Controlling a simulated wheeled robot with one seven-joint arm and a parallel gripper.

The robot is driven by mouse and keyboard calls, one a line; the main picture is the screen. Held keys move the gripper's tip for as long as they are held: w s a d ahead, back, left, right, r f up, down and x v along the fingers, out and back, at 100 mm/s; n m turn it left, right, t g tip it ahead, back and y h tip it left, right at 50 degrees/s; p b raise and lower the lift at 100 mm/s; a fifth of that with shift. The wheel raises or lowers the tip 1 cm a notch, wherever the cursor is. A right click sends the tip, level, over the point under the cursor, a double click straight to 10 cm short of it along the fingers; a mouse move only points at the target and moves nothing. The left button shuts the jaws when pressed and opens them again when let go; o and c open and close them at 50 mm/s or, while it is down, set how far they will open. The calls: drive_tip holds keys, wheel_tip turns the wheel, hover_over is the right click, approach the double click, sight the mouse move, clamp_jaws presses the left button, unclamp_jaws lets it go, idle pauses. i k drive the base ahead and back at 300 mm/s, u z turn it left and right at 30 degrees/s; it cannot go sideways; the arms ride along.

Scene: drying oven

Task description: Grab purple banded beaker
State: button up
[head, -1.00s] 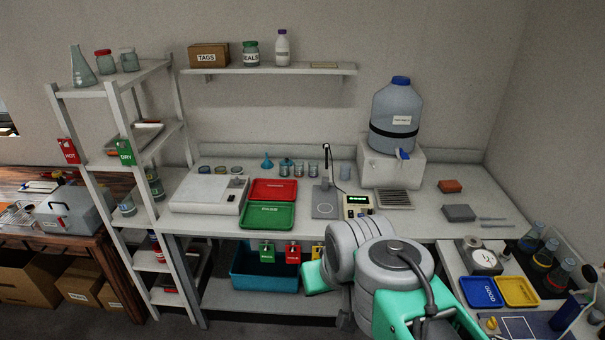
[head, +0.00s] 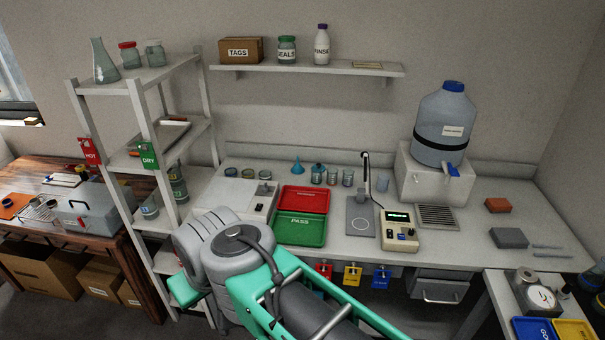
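Several small glass vessels stand in a row at the back of the bench, among them a small beaker (head: 332,177) and another beaker (head: 347,178) with dark or reddish bands. Banded glass vessels also stand on the left rack, one with a greenish band (head: 177,184) and a paler one (head: 149,207). I cannot make out a purple band on any of them at this size. My arm crosses the lower middle of the head view, in front of the bench.
Red (head: 304,199) and green trays (head: 300,229) lie mid-bench beside a stirrer plate (head: 360,216) and a meter (head: 399,232). A large water jug (head: 444,125) stands at the right. The white rack (head: 158,238) stands left of the bench.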

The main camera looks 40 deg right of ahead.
sight(348, 176)
drive_tip(key=u, duration=0.05)
drive_tip(key=i, duration=0.95)
drive_tip(key=z, duration=0.75)
drive_tip(key=i, duration=0.6)
drive_tip(key=z, duration=0.45)
